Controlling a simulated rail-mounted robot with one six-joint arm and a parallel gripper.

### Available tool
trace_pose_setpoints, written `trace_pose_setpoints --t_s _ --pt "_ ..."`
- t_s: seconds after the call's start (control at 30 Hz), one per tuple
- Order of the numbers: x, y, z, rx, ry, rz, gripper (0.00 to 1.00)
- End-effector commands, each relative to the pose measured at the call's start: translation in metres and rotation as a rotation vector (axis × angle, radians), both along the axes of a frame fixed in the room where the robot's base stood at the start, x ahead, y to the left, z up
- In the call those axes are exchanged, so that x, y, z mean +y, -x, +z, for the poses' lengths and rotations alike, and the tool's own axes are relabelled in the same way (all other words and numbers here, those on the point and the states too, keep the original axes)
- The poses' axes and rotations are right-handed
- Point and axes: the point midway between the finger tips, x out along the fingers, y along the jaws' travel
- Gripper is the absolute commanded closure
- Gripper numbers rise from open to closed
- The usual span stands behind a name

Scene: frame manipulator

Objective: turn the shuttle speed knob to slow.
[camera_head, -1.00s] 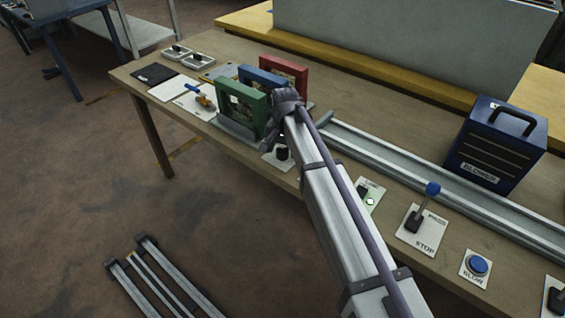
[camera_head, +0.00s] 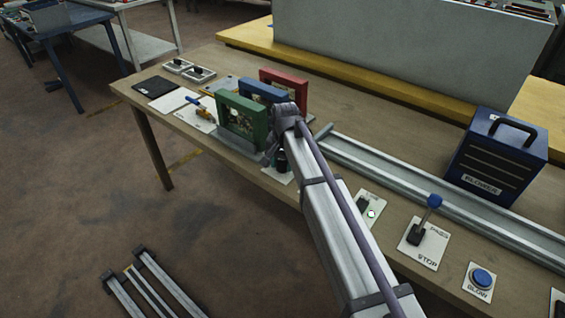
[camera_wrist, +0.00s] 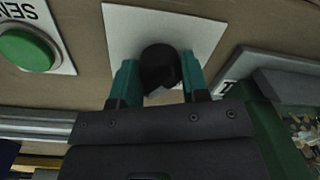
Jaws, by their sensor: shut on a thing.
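The black knob (camera_wrist: 160,66) sits on a white plate (camera_wrist: 120,22) in the wrist view. My gripper (camera_wrist: 158,80) has its two teal fingers on either side of the knob, shut on it. In the head view the knob's white plate (camera_head: 276,175) lies near the table's front edge, partly hidden by my arm, and my gripper (camera_head: 279,160) is over it. The knob's pointer and the plate's markings cannot be read.
A green button (camera_wrist: 28,50) is on a plate beside the knob. A green frame (camera_head: 241,122) stands close by, with blue and red frames behind. A metal rail (camera_head: 400,178) runs right towards the blue blower box (camera_head: 497,150). A lever (camera_head: 424,222) stands on the STOP plate.

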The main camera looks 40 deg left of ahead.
Motion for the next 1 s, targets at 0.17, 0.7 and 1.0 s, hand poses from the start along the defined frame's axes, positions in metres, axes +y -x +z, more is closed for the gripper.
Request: trace_pose_setpoints --t_s 0.17,0.7,1.0 --pt "-0.0002 -0.0002 -0.0001 0.0 -0.001 0.038 0.82" --pt "-0.0003 -0.0007 -0.0002 0.001 -0.001 0.439 0.82" --pt "-0.0004 -0.001 -0.0001 0.001 0.0 0.725 0.82"
